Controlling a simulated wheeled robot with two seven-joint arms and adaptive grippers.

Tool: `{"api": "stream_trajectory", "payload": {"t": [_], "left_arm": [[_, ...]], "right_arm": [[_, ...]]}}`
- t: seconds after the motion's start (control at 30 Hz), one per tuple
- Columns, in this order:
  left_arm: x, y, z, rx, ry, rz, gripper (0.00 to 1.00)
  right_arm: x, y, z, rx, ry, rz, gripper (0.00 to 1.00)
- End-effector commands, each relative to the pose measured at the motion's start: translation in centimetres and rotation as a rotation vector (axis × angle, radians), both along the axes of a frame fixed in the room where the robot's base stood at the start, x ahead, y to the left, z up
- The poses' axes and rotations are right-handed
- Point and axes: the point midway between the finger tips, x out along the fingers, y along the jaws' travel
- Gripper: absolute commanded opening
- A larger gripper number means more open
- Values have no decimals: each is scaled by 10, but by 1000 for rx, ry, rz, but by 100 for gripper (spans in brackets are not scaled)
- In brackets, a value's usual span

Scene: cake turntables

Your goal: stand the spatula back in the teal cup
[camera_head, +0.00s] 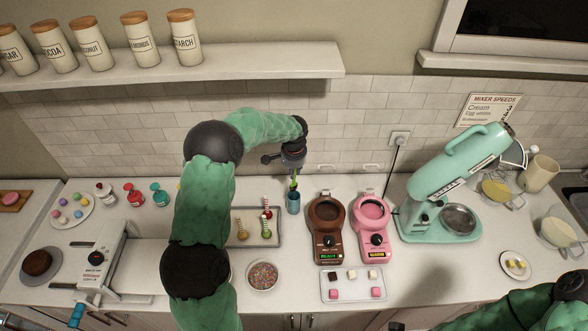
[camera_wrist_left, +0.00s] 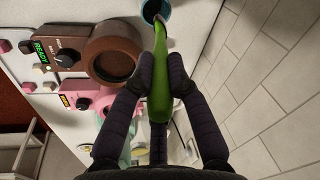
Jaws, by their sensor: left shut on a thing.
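The teal cup (camera_head: 293,206) stands upright on the counter behind the brown melting pot, and its rim shows at the top of the left wrist view (camera_wrist_left: 149,15). My left gripper (camera_head: 293,168) is above the cup, pointing down. It is shut on the green spatula (camera_wrist_left: 160,85), which lies between both fingers in the wrist view. A short piece of the spatula (camera_head: 294,182) shows between the gripper and the cup. Its far end is at the cup's mouth; I cannot tell how deep it goes. My right arm shows at the lower right, but its gripper is not clearly in view.
The brown melting pot (camera_head: 327,249) and pink melting pot (camera_head: 373,247) stand right of the cup. A tray of cake pops (camera_head: 241,240) is to its left. The tiled wall is close behind. A teal mixer (camera_head: 438,232) stands further right.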

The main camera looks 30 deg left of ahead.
Motion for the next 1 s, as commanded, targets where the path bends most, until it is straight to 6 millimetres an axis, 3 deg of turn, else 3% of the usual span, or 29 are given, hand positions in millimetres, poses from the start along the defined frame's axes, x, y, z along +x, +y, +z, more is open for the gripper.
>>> {"api": "stream_trajectory", "payload": {"t": [1.0], "left_arm": [[0, 0, -81, 0, 1, 0, 0]], "right_arm": [[0, 0, -56, 0, 0, 0, 50]]}}
